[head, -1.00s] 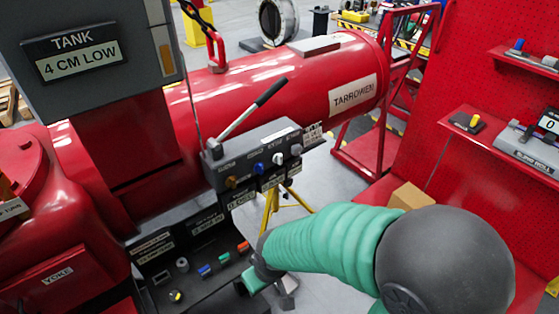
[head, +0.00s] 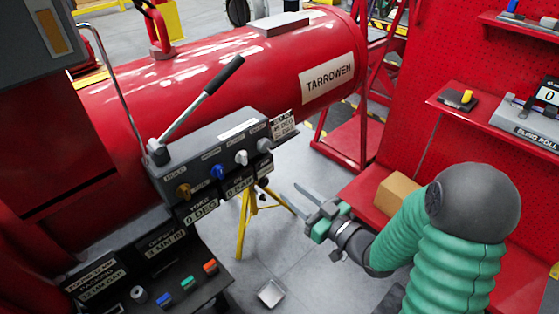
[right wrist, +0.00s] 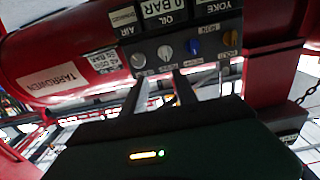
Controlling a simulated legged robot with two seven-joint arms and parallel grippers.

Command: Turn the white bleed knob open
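The white bleed knob (head: 241,157) is on the front of the dark grey control box, between a blue knob (head: 217,172) and a light grey knob (head: 264,146). The white knob also shows in the right wrist view (right wrist: 165,52), where the panel appears upside down. My right gripper (head: 289,191) is open and empty, to the right of and below the box in the head view, its fingers pointing toward the panel. It is apart from the knobs. In the right wrist view its two fingers (right wrist: 158,80) are spread below the white knob. My left gripper is not in view.
A brass knob (head: 184,191) and a lever (head: 205,95) are also on the box. Below is a black tray (head: 165,265) with coloured plugs. The red TARROWEN cylinder (head: 250,60) lies behind. A cardboard box (head: 397,190) sits right.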

